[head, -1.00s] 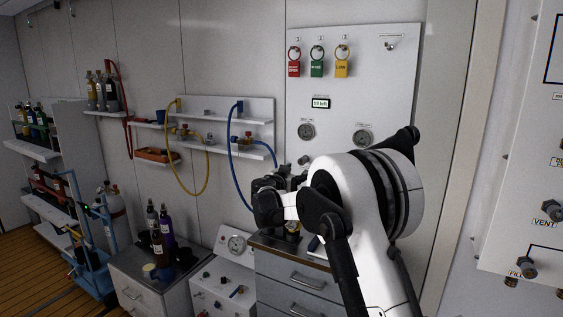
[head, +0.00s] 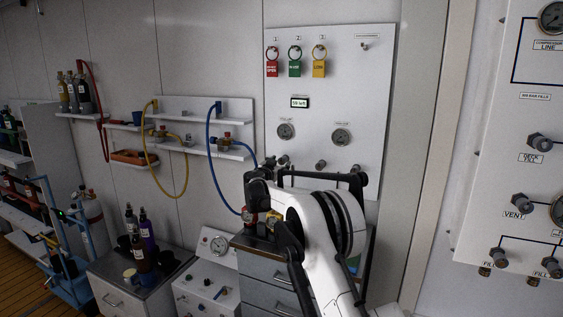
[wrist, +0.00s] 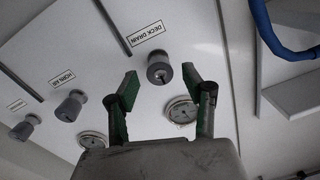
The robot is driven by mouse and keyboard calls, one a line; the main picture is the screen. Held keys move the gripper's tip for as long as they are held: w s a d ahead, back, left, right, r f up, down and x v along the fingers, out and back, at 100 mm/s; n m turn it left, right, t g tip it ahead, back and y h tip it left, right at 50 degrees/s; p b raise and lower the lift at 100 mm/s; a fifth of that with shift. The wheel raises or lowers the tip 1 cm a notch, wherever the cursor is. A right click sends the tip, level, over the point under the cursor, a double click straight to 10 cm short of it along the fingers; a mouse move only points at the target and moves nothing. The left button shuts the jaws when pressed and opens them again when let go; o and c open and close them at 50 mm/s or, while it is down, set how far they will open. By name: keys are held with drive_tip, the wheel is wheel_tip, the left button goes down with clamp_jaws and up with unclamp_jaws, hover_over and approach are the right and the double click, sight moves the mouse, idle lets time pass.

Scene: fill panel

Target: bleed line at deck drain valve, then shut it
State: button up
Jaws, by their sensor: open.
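The deck drain valve (wrist: 159,69) is a grey round knob on the white panel, under a "DECK DRAIN" label in the wrist view. It also shows as the left knob of the panel's lower row in the head view (head: 283,160). My gripper (wrist: 160,84) is open, with its green-padded fingers on either side of the knob in the picture. I see no contact with the knob, and the gap in depth is hard to judge. In the head view my gripper (head: 258,188) is dark and low before the panel, its fingertips unclear.
The panel (head: 375,90) carries red, green and yellow tags (head: 319,62), a small display (head: 300,102) and two gauges (head: 341,137). Other knobs, including one labelled "HORN AIR" (wrist: 69,105), sit beside the valve. A blue hose (head: 213,165) hangs left. Drawers (head: 265,270) stand below.

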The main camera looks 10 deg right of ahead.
drive_tip(key=shift+x, duration=1.1)
clamp_jaws()
